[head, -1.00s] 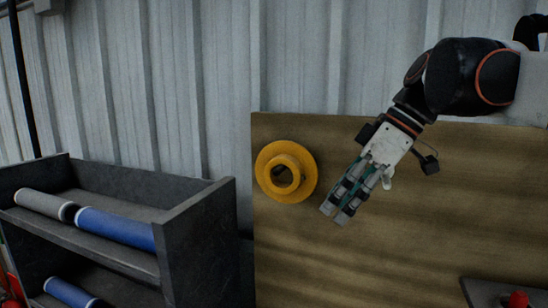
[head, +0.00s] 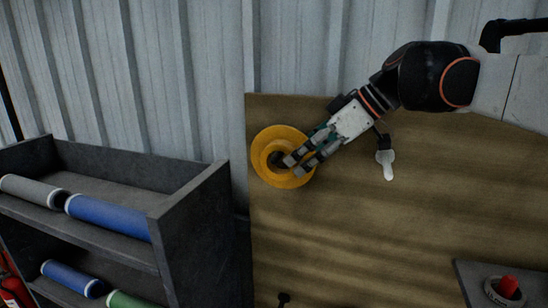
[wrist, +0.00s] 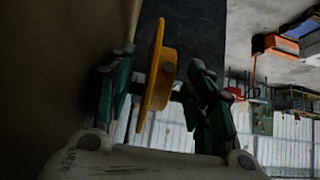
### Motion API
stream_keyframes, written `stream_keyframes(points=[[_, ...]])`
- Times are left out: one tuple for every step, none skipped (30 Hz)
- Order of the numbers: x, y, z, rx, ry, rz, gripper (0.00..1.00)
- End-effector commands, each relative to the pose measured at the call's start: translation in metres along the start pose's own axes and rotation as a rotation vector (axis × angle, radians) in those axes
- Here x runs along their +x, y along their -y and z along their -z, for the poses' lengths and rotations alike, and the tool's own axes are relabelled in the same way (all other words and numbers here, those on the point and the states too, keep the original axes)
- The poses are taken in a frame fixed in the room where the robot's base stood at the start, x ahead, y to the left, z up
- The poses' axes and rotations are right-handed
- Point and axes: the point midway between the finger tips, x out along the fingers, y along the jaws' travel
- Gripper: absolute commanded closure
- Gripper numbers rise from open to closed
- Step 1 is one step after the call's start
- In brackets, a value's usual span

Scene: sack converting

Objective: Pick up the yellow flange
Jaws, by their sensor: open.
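The yellow flange (head: 264,144) is a round disc with a raised hub, at the upper left of the brown board. My gripper (head: 294,166) is open, and its fingertips overlap the hub and right side of the flange in the head view. In the wrist view the flange (wrist: 158,75) appears nearly edge-on between the two spread fingers of my gripper (wrist: 163,70). It looks closer to the left finger, with a gap to the right one. The flange's hub centre is partly hidden by the fingers in the head view. I cannot tell whether any finger touches it.
The brown board (head: 400,220) stands before a corrugated wall. A pale hanging piece (head: 386,162) is right of my gripper. A dark shelf (head: 195,230) with blue, grey and green rolls stands at left. A small ledge with a red-topped item (head: 508,286) is lower right.

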Motion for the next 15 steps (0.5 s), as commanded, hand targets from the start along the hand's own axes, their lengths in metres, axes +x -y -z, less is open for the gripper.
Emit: stream_keyframes(points=[[0.003,0.0,0.001,-0.001,0.0,0.001,0.52],[0.005,0.0,0.001,-0.001,0.0,0.001,0.52],[0.01,0.001,0.002,-0.001,0.0,0.001,0.52],[0.014,0.001,0.002,-0.002,0.0,0.001,0.52],[0.018,0.002,0.002,-0.002,0.001,0.001,0.52],[0.024,0.002,0.002,-0.003,0.001,0.002,0.52],[0.027,0.003,0.002,-0.002,0.001,0.002,0.52],[0.031,0.003,0.002,-0.002,0.001,0.001,0.52],[0.037,0.002,0.002,-0.001,0.001,0.001,0.52],[0.041,0.002,0.002,-0.002,0.001,0.001,0.52],[0.044,0.002,0.001,-0.002,0.001,0.001,0.52],[0.047,0.002,0.001,-0.002,0.001,0.001,0.52],[0.049,0.002,0.001,-0.002,0.001,0.001,0.52],[0.05,0.002,0.001,-0.001,0.001,0.0,0.52],[0.051,0.002,0.0,-0.001,0.001,0.0,0.52]])
